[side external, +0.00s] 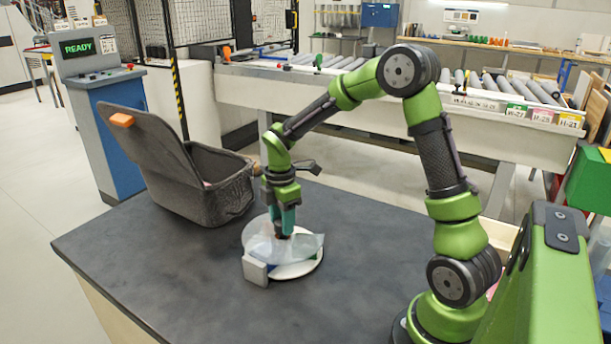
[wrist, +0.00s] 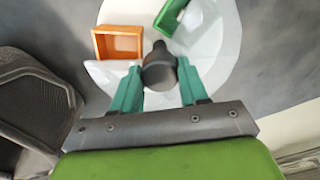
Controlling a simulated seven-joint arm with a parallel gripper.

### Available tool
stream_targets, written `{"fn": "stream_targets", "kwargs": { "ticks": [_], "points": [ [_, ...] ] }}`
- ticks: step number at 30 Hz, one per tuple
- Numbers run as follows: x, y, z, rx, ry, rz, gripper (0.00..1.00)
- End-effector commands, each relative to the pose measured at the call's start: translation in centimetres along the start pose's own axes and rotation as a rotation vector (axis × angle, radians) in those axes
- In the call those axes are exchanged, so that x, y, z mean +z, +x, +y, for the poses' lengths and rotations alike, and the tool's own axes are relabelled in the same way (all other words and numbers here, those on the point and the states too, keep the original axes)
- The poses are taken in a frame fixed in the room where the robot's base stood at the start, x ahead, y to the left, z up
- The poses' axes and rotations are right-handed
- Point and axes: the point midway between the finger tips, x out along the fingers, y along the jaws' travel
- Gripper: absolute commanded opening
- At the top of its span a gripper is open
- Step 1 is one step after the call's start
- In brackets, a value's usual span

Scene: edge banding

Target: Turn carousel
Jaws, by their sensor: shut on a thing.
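The carousel (side external: 300,268) is a low white round disc on the dark table, with pale upright walls around its middle. It also fills the top of the wrist view (wrist: 215,65). An orange open box (wrist: 118,43) and a green one (wrist: 171,14) sit on it in the wrist view. A dark knob (wrist: 158,66) stands at its middle. My gripper (side external: 284,230) points down over the carousel, its teal fingers shut on the knob. A pale grey block (side external: 255,270) stands at the carousel's front left edge. The lower fingertips are partly hidden in the side view.
A roller conveyor (side external: 370,105) runs behind the table. The table's front (side external: 200,290) is clear.

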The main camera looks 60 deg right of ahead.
Motion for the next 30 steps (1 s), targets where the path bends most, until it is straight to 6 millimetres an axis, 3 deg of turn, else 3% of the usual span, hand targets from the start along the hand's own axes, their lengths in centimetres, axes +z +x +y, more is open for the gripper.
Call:
{"fn": "stream_targets", "kwargs": {
  "ticks": [30],
  "points": [
    [0.17,-0.15,0.05,0.003,0.510,-0.002,0.00]
  ]
}}
